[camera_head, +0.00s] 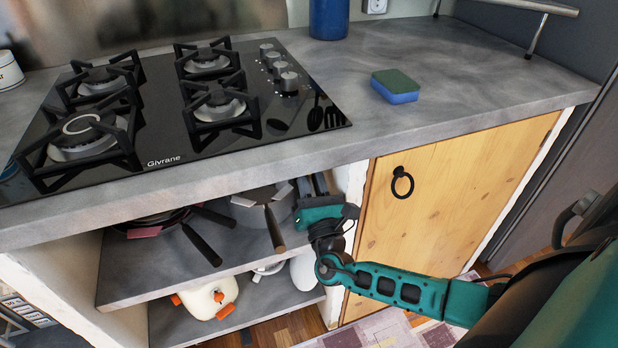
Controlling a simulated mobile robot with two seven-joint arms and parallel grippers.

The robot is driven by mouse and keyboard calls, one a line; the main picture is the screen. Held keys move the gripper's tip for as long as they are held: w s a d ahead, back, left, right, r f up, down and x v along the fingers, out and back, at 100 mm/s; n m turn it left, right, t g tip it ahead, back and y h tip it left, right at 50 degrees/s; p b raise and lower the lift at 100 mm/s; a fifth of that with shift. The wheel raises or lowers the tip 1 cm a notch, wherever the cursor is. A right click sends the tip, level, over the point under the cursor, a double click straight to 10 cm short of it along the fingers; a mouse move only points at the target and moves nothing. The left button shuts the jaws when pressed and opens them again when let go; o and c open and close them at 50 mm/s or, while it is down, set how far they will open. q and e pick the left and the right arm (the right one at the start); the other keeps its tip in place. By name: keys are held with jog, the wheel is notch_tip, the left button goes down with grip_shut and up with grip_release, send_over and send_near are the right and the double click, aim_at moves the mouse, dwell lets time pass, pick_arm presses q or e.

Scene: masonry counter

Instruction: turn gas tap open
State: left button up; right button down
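No gas tap can be made out in view. My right arm comes in from the right, below the counter's front edge. Its teal gripper (313,186) reaches into the open shelf space, close to the white side wall left of the wooden door. The dark fingers point away into the cabinet, and their tips are hard to make out, so I cannot tell whether they are open or hold anything. The space behind the gripper is hidden. The black gas hob (165,170) on the counter has several grey knobs (288,82) along its right side. My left gripper is out of view.
Pans with dark handles (203,247) and a grey pot (250,212) sit on the upper shelf left of my gripper. A white toaster-like object (208,297) is below. A wooden door (440,215) with a ring handle (402,182) is right. A sponge (395,87) lies on the counter.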

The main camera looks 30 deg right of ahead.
jog(key=shift+d+n+y, duration=0.15)
jog(key=shift+n+y, duration=0.15)
jog(key=shift+n, duration=0.6)
jog(key=c, duration=1.1)
grip_release()
jog(key=v, duration=1.3)
jog(key=shift+w+f+b, duration=0.1)
jog(key=shift+b, duration=0.3)
jog(key=shift+o, duration=0.4)
